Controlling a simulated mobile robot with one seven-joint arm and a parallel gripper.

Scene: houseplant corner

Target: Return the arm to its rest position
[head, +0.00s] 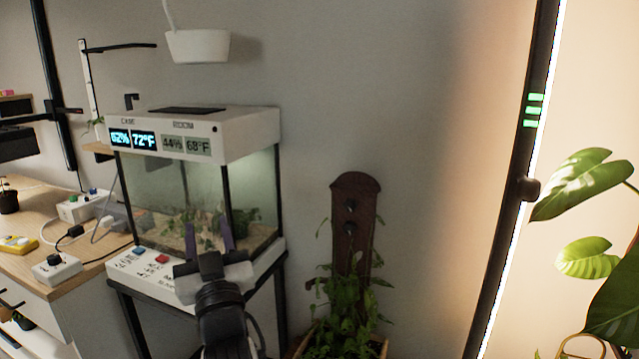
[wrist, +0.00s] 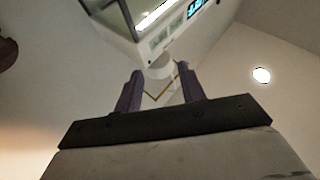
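My gripper (head: 208,238) stands in front of the glass terrarium in the head view, its two purple fingers pointing up and apart. In the wrist view the fingers of my gripper (wrist: 158,90) are spread with a gap between them, and nothing is held. My arm rises from the bottom of the head view below the gripper. The camera in the wrist view looks upward past the fingers toward the ceiling.
The terrarium (head: 160,190) with lit displays sits on a dark-legged stand. A wooden desk (head: 50,215) with plugs and small devices is at left. A leafy potted plant (head: 345,310) stands right of my gripper. A white hanging pot (head: 197,46) is above.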

